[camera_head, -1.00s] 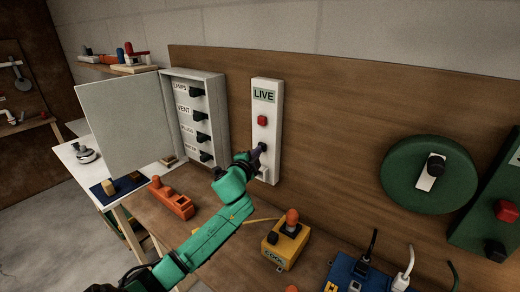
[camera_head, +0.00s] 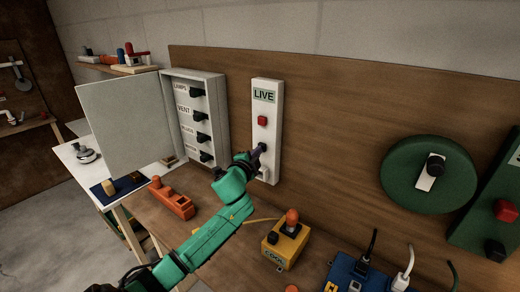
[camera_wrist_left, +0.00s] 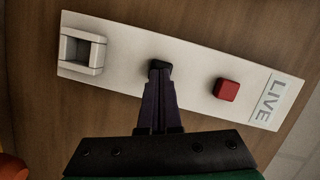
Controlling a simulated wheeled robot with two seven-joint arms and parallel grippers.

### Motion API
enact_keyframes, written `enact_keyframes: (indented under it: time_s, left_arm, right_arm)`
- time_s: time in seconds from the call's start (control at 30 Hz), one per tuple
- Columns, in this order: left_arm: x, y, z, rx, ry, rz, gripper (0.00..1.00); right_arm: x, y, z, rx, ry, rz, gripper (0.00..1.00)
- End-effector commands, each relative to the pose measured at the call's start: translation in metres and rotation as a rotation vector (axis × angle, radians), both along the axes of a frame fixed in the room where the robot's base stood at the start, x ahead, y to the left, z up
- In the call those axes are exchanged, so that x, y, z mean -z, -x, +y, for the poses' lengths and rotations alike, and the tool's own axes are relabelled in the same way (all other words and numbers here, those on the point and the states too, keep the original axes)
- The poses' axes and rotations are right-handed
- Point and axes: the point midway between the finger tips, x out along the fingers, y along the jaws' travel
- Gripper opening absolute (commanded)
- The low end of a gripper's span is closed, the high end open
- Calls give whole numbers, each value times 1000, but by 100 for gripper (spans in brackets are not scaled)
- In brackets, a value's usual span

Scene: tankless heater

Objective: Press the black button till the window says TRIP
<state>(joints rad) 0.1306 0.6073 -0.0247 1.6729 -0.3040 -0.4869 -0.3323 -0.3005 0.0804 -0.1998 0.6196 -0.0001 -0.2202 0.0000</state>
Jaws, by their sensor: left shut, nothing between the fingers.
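A tall white panel (camera_head: 268,105) is fixed to the wooden wall board. Its window (camera_head: 264,96) reads LIVE, and the window in the left wrist view (camera_wrist_left: 269,102) reads LIVE too. A red button (camera_head: 262,121) sits below the window. The black button (camera_wrist_left: 161,66) is lower on the panel, partly covered by my fingertips. My left gripper (camera_head: 258,153) is shut and empty, with its tips at the black button; the left wrist view shows the fingers (camera_wrist_left: 160,75) against or very close to it. I cannot tell whether the button is pushed in. My right gripper is not in view.
A grey box (camera_head: 221,110) with several black switches and an open door (camera_head: 125,125) stands left of the panel. An orange block (camera_head: 172,198) and a yellow box (camera_head: 287,246) sit on the bench below. A green disc (camera_head: 400,180) is right.

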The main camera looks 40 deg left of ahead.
Motion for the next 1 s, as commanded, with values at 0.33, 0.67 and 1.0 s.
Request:
enact_keyframes:
  time_s: [0.33, 0.67, 1.0]
  left_arm:
    - [0, 0, 0, 0, 0, 0, 0]
    - [1, -8, 0, 0, 1, 0, 0]
    - [-1, 26, -1, 0, 1, 3, 0]
  right_arm:
    - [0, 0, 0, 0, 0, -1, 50]
    - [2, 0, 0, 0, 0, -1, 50]
    - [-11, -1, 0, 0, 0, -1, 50]
